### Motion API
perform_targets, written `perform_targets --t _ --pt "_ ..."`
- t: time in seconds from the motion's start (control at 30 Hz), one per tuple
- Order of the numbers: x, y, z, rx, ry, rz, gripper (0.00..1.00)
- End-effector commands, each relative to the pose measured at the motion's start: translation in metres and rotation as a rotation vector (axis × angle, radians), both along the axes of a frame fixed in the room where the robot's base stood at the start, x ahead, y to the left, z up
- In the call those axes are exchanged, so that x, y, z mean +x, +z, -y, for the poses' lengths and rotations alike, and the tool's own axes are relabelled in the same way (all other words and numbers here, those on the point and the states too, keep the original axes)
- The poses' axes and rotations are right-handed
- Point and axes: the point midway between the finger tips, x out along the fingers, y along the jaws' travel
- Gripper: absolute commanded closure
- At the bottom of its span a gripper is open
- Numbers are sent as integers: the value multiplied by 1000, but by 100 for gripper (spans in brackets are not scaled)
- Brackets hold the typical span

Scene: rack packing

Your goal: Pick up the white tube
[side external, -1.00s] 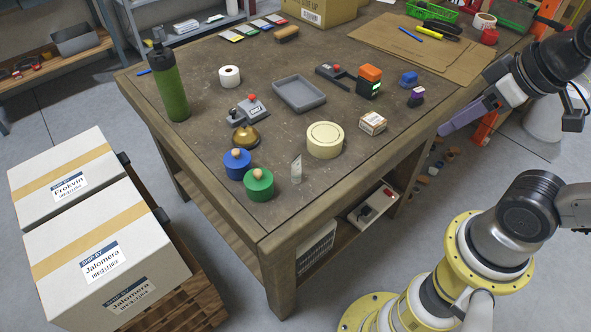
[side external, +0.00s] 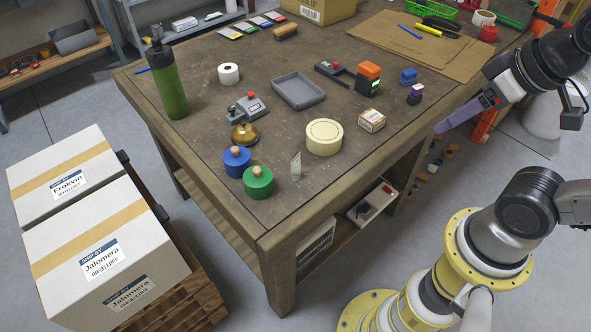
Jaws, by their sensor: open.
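The white tube (side external: 295,166) is a small, pale, translucent-looking piece standing upright near the front edge of the wooden table. It is right of the green lidded pot and in front of the cream tape roll. My gripper (side external: 441,127), with long purple fingers, hangs off the table's right side, well to the right of the tube and apart from it. It is open, with nothing visible in it; the fingers overlap in this view, so the gap is hard to see.
Close to the tube are the green pot (side external: 258,183), blue pot (side external: 236,161), cream tape roll (side external: 324,137) and a small box (side external: 372,120). A brass bell (side external: 245,135), grey tray (side external: 298,91) and tall green bottle (side external: 169,82) stand farther back. Bare tabletop lies right of the tube.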

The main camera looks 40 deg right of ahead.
Motion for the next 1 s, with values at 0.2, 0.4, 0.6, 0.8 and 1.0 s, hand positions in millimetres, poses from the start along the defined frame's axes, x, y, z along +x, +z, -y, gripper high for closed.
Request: perform_targets --t 0.2,0.4,0.6,0.8,1.0 --pt "15 23 0 167 -299 37 33" --pt "70 49 -7 361 -648 -9 33" --pt "148 44 -28 491 -980 -117 33" --pt "218 1 -59 509 -1212 -229 33" --pt "261 -66 -93 430 -1294 -331 33"
